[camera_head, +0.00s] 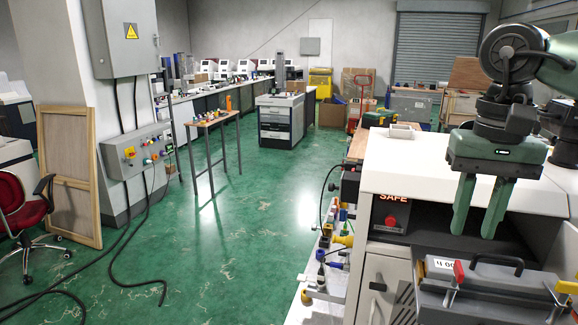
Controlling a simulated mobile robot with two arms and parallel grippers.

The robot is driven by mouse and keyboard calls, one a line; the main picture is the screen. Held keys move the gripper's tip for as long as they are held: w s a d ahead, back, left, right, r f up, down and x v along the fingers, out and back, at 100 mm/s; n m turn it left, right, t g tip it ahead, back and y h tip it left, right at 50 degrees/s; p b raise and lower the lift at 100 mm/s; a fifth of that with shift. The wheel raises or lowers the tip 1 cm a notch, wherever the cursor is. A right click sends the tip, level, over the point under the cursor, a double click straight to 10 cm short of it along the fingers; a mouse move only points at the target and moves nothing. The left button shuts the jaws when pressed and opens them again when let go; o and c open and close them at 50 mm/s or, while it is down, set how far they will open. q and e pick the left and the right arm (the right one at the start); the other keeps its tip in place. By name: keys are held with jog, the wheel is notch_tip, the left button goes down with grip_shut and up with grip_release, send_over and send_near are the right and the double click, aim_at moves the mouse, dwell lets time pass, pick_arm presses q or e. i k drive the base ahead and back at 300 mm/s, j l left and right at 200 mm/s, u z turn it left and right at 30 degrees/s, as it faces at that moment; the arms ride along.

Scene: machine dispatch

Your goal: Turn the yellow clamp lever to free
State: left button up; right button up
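My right gripper (477,232) hangs at the right, its two green fingers pointing down, apart and with nothing between them. Small yellow pieces (344,239) show among fittings left of the machine, too small to tell which is a lever. My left gripper is not in view.
The machine front has a lit SAFE sign (393,197) with a red button (391,221) below. The green floor (230,235) in the middle is mostly clear.

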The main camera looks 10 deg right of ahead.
aim_at(568, 288)
jog(key=k, duration=2)
